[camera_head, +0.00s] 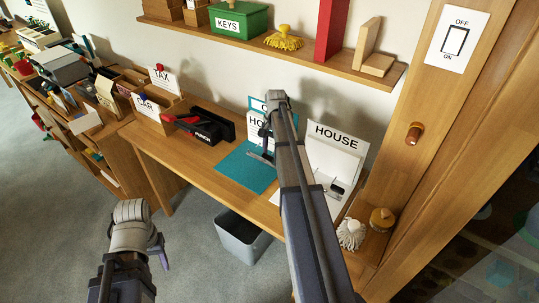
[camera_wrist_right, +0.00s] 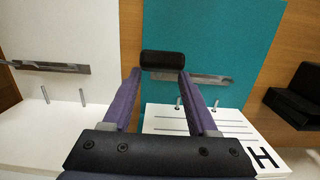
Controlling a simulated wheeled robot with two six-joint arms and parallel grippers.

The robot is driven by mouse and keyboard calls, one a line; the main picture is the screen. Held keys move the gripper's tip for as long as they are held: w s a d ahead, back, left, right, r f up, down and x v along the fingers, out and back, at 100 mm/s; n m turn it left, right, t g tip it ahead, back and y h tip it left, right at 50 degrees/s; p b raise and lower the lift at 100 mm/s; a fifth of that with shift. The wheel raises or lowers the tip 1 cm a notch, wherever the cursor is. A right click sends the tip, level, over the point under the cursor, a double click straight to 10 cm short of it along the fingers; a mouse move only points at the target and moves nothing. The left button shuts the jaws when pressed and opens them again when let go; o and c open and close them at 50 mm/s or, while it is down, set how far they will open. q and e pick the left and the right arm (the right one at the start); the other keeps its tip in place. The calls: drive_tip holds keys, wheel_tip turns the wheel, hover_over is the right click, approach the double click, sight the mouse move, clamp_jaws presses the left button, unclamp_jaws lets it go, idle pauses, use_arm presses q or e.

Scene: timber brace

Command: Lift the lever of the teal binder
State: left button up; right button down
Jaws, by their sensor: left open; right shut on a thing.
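The teal binder (camera_head: 246,170) lies open on the wooden desk, with teal also showing upright behind my right arm. In the right wrist view the binder's teal inside (camera_wrist_right: 215,35) carries a metal mechanism (camera_wrist_right: 210,79) with posts near a lined white sheet (camera_wrist_right: 165,120). A black-ended lever (camera_wrist_right: 165,64) stands between my right gripper's purple fingertips, and my right gripper (camera_wrist_right: 160,76) is shut on it. In the head view my right gripper (camera_head: 265,130) is over the binder, partly hidden by its arm. My left gripper (camera_head: 162,250) is open and empty, low over the floor.
A white HOUSE binder (camera_head: 336,150) stands open to the right of the teal one. A black and red punch (camera_head: 202,125) and boxes marked TAX and CAR (camera_head: 148,108) sit to the left. A shelf (camera_head: 290,50) runs above. A grey bin (camera_head: 242,238) stands under the desk.

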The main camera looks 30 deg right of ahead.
drive_tip(key=shift+w+d, duration=0.15)
drive_tip(key=shift+d, duration=0.35)
drive_tip(key=c, duration=0.6)
unclamp_jaws()
drive_tip(key=shift+c, duration=0.2)
drive_tip(key=o, duration=0.3)
drive_tip(key=shift+f, duration=0.1)
drive_tip(key=shift+o, duration=0.9)
drive_tip(key=shift+a, duration=0.15)
wheel_tip(320, 180, up, 8)
drive_tip(key=d+p, duration=0.1)
drive_tip(key=p, duration=0.6)
drive_tip(key=shift+w+p, duration=0.2)
drive_tip(key=shift+p, duration=0.2)
